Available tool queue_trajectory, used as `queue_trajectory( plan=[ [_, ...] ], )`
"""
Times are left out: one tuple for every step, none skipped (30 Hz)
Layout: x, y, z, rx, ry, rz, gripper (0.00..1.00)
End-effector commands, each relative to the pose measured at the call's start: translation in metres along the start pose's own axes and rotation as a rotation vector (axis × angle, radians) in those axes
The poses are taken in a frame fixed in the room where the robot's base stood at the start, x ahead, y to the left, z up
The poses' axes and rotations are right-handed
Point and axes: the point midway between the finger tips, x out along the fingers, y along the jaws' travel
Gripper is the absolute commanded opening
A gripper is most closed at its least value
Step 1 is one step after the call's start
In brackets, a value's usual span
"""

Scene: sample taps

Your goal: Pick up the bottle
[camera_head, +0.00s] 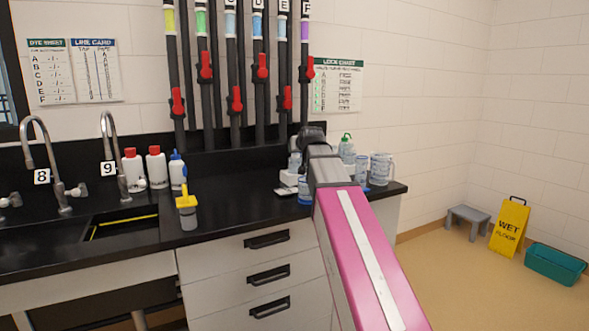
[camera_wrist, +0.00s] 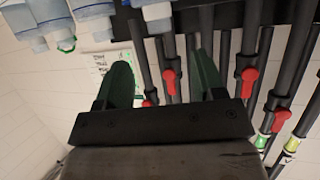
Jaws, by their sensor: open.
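Several bottles stand on the black counter in the head view, and I cannot tell which one the task means. Two white bottles with red caps (camera_head: 156,168) and a white bottle with a blue cap (camera_head: 178,172) stand near the sink. A clear bottle with a green cap (camera_head: 347,150) stands to the right, just behind my arm. My gripper (camera_wrist: 163,78) is open and empty in the wrist view, with two dark green fingers apart. In the head view my arm hides its fingertips. Clear containers (camera_wrist: 92,12) hang into the top of the tilted wrist view, apart from the fingers.
Clear jugs (camera_head: 381,168) stand at the counter's right end. A yellow-topped container (camera_head: 187,212) is at the front edge, beside the sink (camera_head: 120,226). Dark pipes with red valve handles (camera_head: 206,67) line the wall. A stool, yellow sign (camera_head: 510,228) and teal bin are on the floor.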

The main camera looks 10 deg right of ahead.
Motion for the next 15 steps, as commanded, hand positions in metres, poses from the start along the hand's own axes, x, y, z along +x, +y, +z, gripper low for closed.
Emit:
queue_trajectory(
  plan=[
    [0.010, 0.000, -0.001, 0.000, -0.002, 0.000, 0.63],
    [0.015, 0.000, -0.001, 0.000, -0.003, 0.000, 0.63],
    [0.022, 0.000, -0.001, 0.000, -0.003, 0.000, 0.63],
    [0.026, 0.000, -0.001, 0.000, -0.003, 0.000, 0.63],
    [0.030, 0.000, -0.001, 0.000, -0.002, 0.000, 0.63],
    [0.034, 0.000, -0.001, 0.000, -0.001, 0.000, 0.63],
    [0.036, 0.000, -0.001, 0.000, -0.001, 0.000, 0.63],
    [0.038, 0.000, -0.001, 0.000, -0.001, 0.000, 0.63],
    [0.040, 0.000, 0.000, 0.000, -0.001, 0.000, 0.63],
    [0.041, 0.000, 0.000, 0.000, -0.001, 0.000, 0.63],
    [0.043, 0.000, 0.000, 0.000, -0.001, 0.000, 0.63],
    [0.046, 0.000, 0.000, 0.000, -0.002, 0.000, 0.63],
    [0.049, 0.000, 0.000, 0.000, -0.002, 0.000, 0.63],
    [0.052, 0.000, 0.000, 0.000, -0.003, 0.000, 0.63],
    [0.057, 0.000, 0.000, 0.000, -0.003, 0.000, 0.63]
  ],
)
